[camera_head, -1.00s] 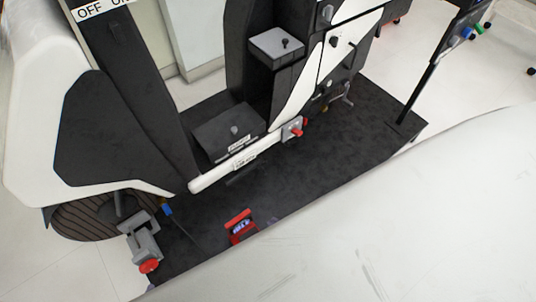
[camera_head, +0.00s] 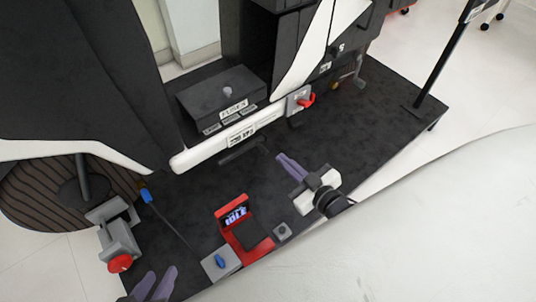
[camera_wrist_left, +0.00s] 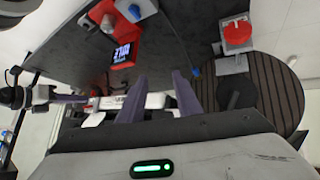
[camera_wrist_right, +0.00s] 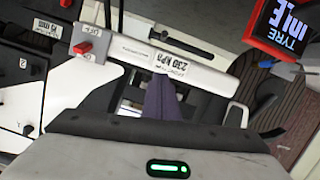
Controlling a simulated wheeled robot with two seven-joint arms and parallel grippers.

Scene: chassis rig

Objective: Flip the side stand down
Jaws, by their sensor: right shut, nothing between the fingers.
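The side stand appears to be the short dark bar (camera_head: 243,150) lying along the lower edge of the white rail (camera_head: 215,150); it is hard to make out against the black mat. A dark bar also shows beside the rail in the right wrist view (camera_wrist_right: 182,42). My right gripper (camera_head: 283,158) is shut and empty, over the mat to the right of the bar and apart from it. Its closed fingers show in the right wrist view (camera_wrist_right: 162,98). My left gripper (camera_head: 160,275) is open and empty at the bottom left of the head view.
A red tyre gauge (camera_head: 234,213) with a display stands on the mat (camera_head: 345,125). A grey clamp with a red knob (camera_head: 120,263) sits by the wheel (camera_head: 45,190). A red lever (camera_head: 306,100) sticks out at the rail's right end. A black post (camera_head: 447,65) stands right.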

